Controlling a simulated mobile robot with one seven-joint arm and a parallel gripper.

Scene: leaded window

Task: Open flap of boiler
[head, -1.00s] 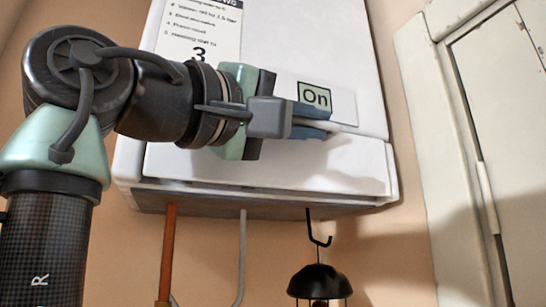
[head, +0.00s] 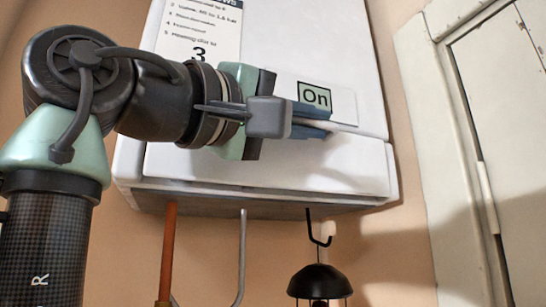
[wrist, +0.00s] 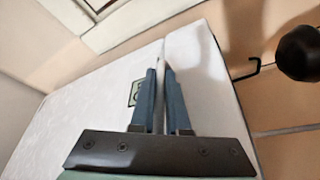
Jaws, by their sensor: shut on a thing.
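The white boiler (head: 285,50) hangs on the wall in the head view. Its flap (head: 270,168) is the lower front panel, below a horizontal seam. My gripper (head: 328,128) reaches across the boiler front from the left, at the seam beside the "On" label. Its fingers are shut on a thin pale edge, which looks like the flap's upper edge. In the wrist view my gripper (wrist: 160,75) has one finger on each side of the seam, with the flap (wrist: 200,85) right of it. The exact contact is partly hidden by the fingers.
A black lantern (head: 319,282) hangs on a hook below the boiler. A copper pipe (head: 168,250) and a grey pipe (head: 242,255) run down from its underside. A white cupboard door (head: 505,110) stands at the right. Bare wall lies between.

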